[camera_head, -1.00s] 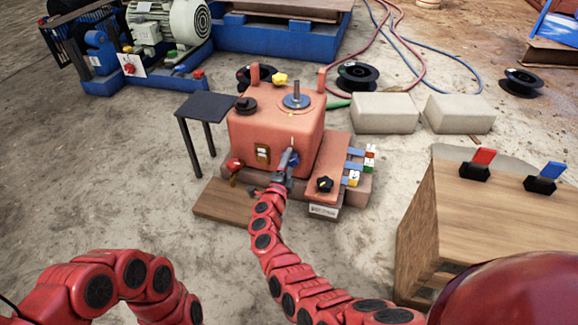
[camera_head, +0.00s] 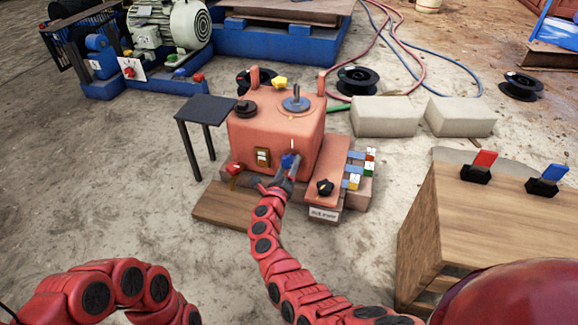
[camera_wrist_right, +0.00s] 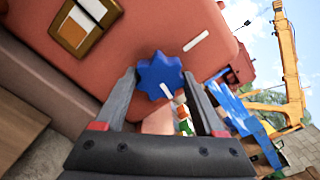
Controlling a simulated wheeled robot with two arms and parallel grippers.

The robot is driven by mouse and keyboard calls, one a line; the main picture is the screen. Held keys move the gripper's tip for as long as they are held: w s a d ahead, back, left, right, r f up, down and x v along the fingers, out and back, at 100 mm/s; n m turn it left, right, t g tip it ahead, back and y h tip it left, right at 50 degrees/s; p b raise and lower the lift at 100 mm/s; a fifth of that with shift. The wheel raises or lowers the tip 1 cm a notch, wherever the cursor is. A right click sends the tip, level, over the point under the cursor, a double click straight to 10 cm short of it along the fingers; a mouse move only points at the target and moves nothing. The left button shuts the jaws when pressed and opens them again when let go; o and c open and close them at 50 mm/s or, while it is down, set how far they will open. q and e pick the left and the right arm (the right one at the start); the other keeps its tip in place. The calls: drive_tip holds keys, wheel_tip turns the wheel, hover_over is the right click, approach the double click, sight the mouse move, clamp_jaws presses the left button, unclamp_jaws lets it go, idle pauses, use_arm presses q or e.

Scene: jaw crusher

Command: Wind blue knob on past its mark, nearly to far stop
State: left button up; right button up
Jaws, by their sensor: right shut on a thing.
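The blue knob (camera_head: 288,160) sits on the front of the salmon-red housing (camera_head: 262,130). In the right wrist view the knob (camera_wrist_right: 160,77) is star-shaped, with a short white line on it pointing down and slightly right. A white mark (camera_wrist_right: 196,41) is on the housing to the knob's upper right, apart from the knob's line. My right gripper (camera_head: 283,174) reaches the knob from below, its two grey fingers on either side of it, shut on it. My left arm shows at the lower left; its gripper is out of view.
A small red knob (camera_head: 234,168) and a brass-coloured plate (camera_head: 263,156) are left of the blue knob. A black knob (camera_head: 325,187) and coloured blocks (camera_head: 353,181) are to the right. A dark side table (camera_head: 207,108) stands left, a wooden box (camera_head: 480,225) right.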

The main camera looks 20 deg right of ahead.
drive_tip(key=shift+f+m, duration=0.1)
drive_tip(key=shift+m, duration=1)
drive_tip(key=o, duration=1.3)
drive_tip(key=shift+o, duration=0.2)
use_arm(q)
drive_tip(key=shift+r, duration=0.1)
use_arm(e)
drive_tip(key=shift+s+a, duration=0.1)
use_arm(q)
drive_tip(key=r+t+y+p, duration=0.1)
drive_tip(key=p, duration=0.1)
drive_tip(key=r+t+p, duration=0.1)
drive_tip(key=t, duration=0.1)
drive_tip(key=shift+w+a+r+y+p, duration=0.2)
drive_tip(key=shift+a+r+y+p, duration=0.1)
drive_tip(key=shift+y+p, duration=0.1)
use_arm(e)
drive_tip(key=v, duration=0.7)
